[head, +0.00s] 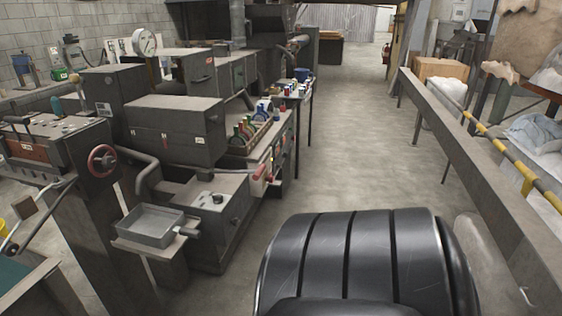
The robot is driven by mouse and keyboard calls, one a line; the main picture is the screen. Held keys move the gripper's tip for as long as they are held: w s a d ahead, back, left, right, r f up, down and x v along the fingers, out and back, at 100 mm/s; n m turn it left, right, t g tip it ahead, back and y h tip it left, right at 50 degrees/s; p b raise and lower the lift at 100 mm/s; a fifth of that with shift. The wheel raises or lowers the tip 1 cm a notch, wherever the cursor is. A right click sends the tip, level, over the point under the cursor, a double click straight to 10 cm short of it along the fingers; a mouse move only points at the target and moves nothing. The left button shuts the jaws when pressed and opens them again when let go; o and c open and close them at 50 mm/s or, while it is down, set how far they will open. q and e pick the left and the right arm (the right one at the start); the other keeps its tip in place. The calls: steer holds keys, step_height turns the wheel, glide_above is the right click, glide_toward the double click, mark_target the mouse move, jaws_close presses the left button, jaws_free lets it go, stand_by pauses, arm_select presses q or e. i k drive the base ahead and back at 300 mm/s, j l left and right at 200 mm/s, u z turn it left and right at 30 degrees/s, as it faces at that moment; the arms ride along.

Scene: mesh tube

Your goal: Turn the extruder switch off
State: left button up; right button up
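The extruder line is a row of dark grey machine boxes along the left. Near its front, a low grey box (218,228) carries a small dark knob (216,198) on top. Behind it, red handles (262,172) stick out at the aisle side of a cabinet. A red handwheel (102,161) sits on the control unit (55,150) at the far left. I cannot tell which of these, if any, is the extruder switch, nor its position. Neither of my grippers is in view.
A grey tray (152,225) juts out at the machine's front. A rack of coloured bottles (245,134) stands on the cabinet. A long grey beam (470,165) and a yellow-black rail (520,170) bound the right side. The concrete aisle (355,135) between is clear.

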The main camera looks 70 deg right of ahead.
mark_target(269, 178)
steer(key=i+z, duration=0.1)
steer(key=z, duration=1.4)
